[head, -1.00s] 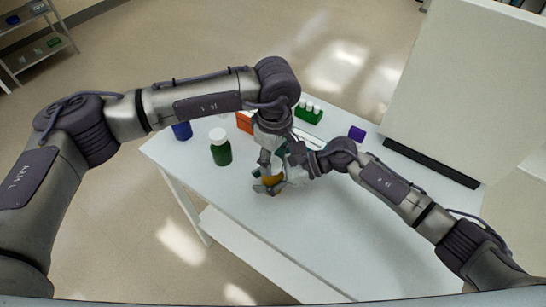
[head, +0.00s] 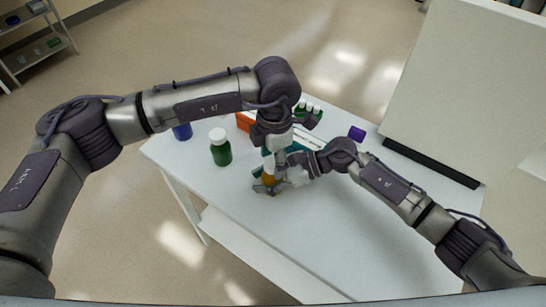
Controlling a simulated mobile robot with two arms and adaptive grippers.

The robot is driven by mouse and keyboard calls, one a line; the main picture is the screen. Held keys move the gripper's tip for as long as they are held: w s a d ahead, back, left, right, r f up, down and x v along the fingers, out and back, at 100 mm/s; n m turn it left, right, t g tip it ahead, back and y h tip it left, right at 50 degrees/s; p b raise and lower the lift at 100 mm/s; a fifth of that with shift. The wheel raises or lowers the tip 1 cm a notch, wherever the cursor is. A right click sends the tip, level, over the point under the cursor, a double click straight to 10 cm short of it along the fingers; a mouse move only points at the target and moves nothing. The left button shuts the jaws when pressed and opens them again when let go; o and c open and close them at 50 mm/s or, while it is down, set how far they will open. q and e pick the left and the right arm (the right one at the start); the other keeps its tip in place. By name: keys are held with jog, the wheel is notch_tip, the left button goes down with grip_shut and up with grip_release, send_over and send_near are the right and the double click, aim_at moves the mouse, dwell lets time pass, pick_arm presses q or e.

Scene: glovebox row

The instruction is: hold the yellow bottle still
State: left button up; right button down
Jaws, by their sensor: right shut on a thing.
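The yellow bottle (head: 268,179) stands on the white table, with only a small orange-yellow part showing between the grippers. My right gripper (head: 268,187) reaches in from the right, low over the table, and is shut on the bottle. My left gripper (head: 268,153) hangs right above the bottle, pointing down. Its fingers are small and overlap pale parts near the bottle's top, so I cannot tell whether they are open or touch it.
A green bottle with a white cap (head: 220,148) stands to the left on the white table (head: 330,235). A blue item (head: 182,131), an orange box (head: 244,121), a green rack (head: 313,113) and a purple block (head: 357,133) stand farther back. The table's front is clear.

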aim_at(273, 163)
pick_arm(q)
jog(key=shift+r, duration=0.1)
notch_tip(273, 163, up, 4)
jog(key=shift+r, duration=0.15)
jog(key=shift+c, duration=0.4)
notch_tip(273, 163, up, 2)
jog(key=m, duration=0.4)
jog(key=shift+w+d+m, duration=0.1)
jog(key=shift+m, duration=0.2)
jog(key=shift+r+m, duration=0.4)
jog(key=shift+m, duration=1.1)
notch_tip(273, 163, down, 8)
jog(key=shift+r, duration=0.1)
